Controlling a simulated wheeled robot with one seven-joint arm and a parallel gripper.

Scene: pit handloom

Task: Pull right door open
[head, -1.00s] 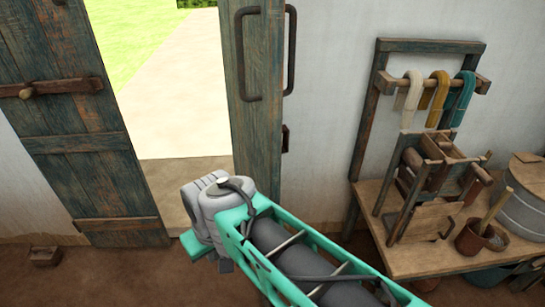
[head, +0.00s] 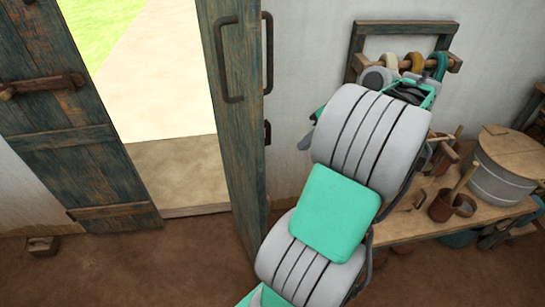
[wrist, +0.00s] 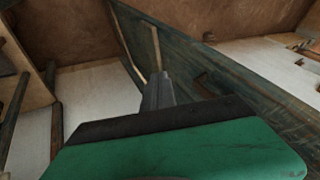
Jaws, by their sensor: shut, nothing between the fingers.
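The right door (head: 233,140) is a weathered blue-green plank door standing ajar, with a wide bright gap on its left. A dark metal pull handle (head: 221,62) is on its near face, and another shows at its right edge. In the wrist view the door (wrist: 215,85) runs diagonally from top centre to the right, with a thin bar, apparently a handle (wrist: 155,47), along it. My gripper (wrist: 158,85) is shut and empty, pointing along the door close to it; I cannot tell if it touches. In the head view my arm hides the gripper.
The left door (head: 70,130) has a wooden bolt (head: 40,86). A small block (head: 41,246) lies on the floor. At right, a bench (head: 405,226) carries a lidded bucket (head: 500,180) and a pot (head: 445,205); a rack frame (head: 400,27) with yarn hangs above it.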

